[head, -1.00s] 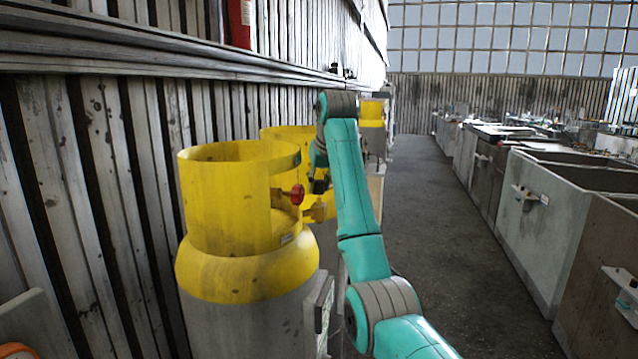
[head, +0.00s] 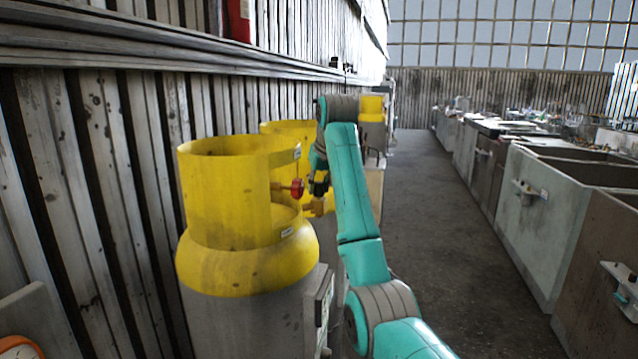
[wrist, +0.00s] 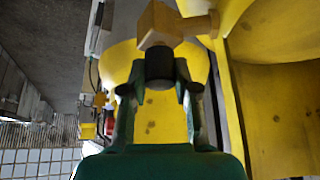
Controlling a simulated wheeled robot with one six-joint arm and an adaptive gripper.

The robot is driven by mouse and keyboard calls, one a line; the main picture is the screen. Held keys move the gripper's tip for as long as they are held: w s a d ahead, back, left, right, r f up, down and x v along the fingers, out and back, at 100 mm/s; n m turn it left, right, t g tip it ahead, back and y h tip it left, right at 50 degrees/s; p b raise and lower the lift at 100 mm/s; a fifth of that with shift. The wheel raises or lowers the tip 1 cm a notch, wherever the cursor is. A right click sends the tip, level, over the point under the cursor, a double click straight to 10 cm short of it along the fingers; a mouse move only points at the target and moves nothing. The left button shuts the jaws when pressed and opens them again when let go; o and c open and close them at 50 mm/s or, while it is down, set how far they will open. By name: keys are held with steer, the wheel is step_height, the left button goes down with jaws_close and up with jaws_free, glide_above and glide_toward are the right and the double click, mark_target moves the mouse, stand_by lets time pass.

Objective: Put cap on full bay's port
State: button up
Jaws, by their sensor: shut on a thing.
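A large gas cylinder with a yellow collar (head: 225,205) and grey body stands at the left in the head view. In the wrist view the brass port (wrist: 160,25) is at the top, with an angular end. My gripper (wrist: 159,84) is shut on a small dark cap (wrist: 159,66), which lies right against the port's end in that view. I cannot tell whether it is seated. In the head view my gripper (head: 319,172) is small and partly hidden.
A slatted wall (head: 110,180) runs close along the left. Open grey bins (head: 535,215) line the right. The floor aisle (head: 430,220) between is clear.

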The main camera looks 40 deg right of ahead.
steer(key=shift+f, duration=0.35)
steer(key=o, duration=1)
